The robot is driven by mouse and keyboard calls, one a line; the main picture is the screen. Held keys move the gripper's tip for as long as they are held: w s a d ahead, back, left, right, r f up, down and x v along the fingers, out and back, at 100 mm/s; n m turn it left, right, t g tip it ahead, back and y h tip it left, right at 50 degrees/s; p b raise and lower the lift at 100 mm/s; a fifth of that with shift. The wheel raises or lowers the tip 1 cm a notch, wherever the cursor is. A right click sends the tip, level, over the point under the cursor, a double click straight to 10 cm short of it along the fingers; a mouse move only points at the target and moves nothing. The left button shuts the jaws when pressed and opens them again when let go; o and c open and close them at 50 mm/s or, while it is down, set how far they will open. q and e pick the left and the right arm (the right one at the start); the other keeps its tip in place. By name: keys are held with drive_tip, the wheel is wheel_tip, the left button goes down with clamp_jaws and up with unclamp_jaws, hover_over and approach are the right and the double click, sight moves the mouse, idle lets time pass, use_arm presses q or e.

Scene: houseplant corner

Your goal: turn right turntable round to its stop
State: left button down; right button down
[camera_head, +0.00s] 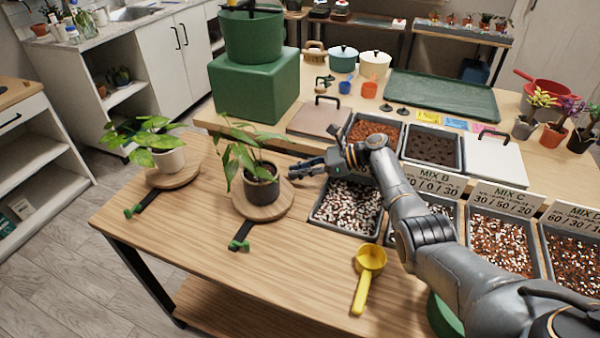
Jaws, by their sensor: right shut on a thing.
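The right turntable (262,211) is a round wooden disc on the table, bearing a dark pot (262,190) with a leafy green plant. A black bar with a green end piece (239,246) sticks out at its front. My right gripper (294,173) is low at the right turntable's back right edge, beside the dark pot. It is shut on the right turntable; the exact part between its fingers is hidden. The left turntable (185,179) bears a white pot with a plant and has a similar bar and green end piece (133,211). My left gripper is not in view.
A tray of pale pebbly mix (346,207) lies right beside my right gripper, with several more trays further right. A yellow scoop (368,268) lies in front. A green box (255,88) stands behind. The table's front left is clear.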

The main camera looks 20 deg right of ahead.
drive_tip(key=shift+w+d+r, duration=0.1)
drive_tip(key=shift+d, duration=0.1)
drive_tip(key=c, duration=1.3)
unclamp_jaws()
drive_tip(key=shift+c, duration=0.2)
drive_tip(key=shift+d, duration=0.1)
drive_tip(key=v, duration=1.2)
